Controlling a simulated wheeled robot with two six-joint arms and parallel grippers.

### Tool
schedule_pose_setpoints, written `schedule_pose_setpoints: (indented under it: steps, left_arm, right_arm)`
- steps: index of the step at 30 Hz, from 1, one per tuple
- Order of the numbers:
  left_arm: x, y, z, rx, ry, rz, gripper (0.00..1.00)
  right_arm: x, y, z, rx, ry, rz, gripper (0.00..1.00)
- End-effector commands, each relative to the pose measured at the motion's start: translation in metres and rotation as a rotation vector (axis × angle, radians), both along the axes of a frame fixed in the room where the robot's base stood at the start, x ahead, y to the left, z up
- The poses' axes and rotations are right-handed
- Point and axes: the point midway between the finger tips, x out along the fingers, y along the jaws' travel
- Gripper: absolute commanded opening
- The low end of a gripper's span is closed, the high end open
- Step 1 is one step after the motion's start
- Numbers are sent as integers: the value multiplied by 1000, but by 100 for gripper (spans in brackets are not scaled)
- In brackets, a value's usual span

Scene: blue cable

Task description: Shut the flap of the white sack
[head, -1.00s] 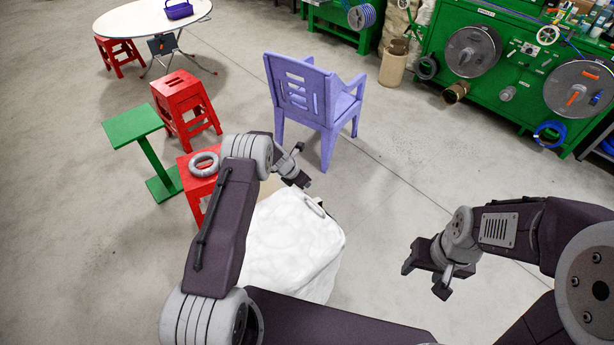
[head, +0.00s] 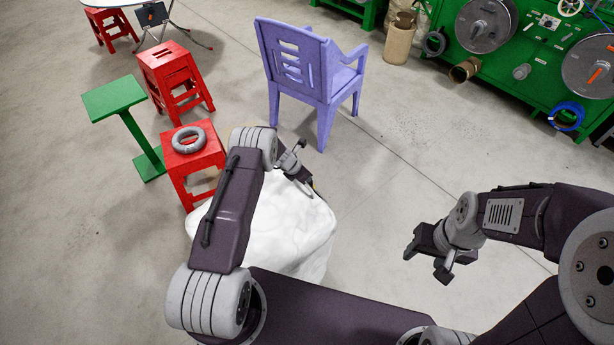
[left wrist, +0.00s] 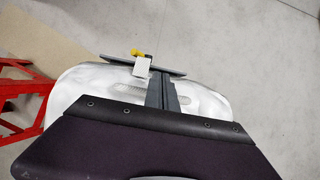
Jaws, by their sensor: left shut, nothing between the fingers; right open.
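The white sack (head: 285,235) stands on the floor in front of me, partly hidden by my left arm. In the left wrist view the sack (left wrist: 70,92) lies beneath my left gripper (left wrist: 160,82). In the head view my left gripper (head: 303,172) is shut and empty at the far edge of the sack's top, beside a pale loop. I cannot tell whether it touches the sack. A small yellow piece (left wrist: 137,53) and a white tab (left wrist: 141,68) show by the fingers. The flap's position is unclear. My right gripper (head: 430,255) is open and empty, over bare floor right of the sack.
A red stool (head: 190,160) with a grey ring (head: 189,139) stands close left of the sack. Behind are another red stool (head: 175,75), a green stand (head: 115,97) and a purple chair (head: 300,70). Floor to the right is clear.

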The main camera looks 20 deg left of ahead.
Motion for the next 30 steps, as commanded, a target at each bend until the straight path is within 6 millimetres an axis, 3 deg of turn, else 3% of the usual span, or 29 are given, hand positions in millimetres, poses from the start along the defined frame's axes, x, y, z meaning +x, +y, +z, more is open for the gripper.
schedule_pose_setpoints:
  steps: [13,19,21,30]
  left_arm:
    - [0,1,4,0,0,0,0]
    - [-4,13,54,0,-1,-1,0]
    - [8,4,60,1,-7,-10,0]
    - [37,-16,113,0,-2,-6,0]
  right_arm:
    - [0,0,4,0,0,0,55]
    - [0,0,41,0,0,0,55]
    - [0,0,28,0,-1,0,55]
    - [0,0,27,0,0,0,55]
